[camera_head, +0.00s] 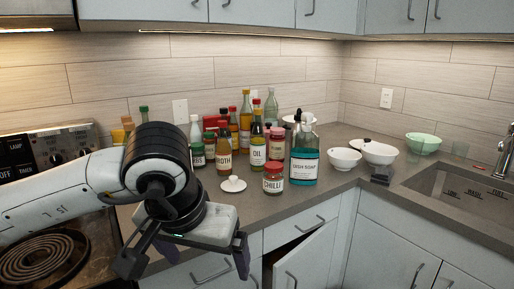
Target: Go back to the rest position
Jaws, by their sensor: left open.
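My left arm comes in from the left, over the coil stove and the counter's front edge. My left gripper (187,262) is open and empty, its two dark fingers spread apart and pointing down. It hangs in front of the drawers below the counter edge in the picture. My right gripper does not show.
The coil stove (42,262) is at lower left. Several bottles and jars stand behind the gripper, with a chilli jar (273,181), dish soap (304,168) and a white lid (232,184) nearest. White bowls (345,159) and a sink (463,191) are right. A cabinet door (304,262) stands ajar.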

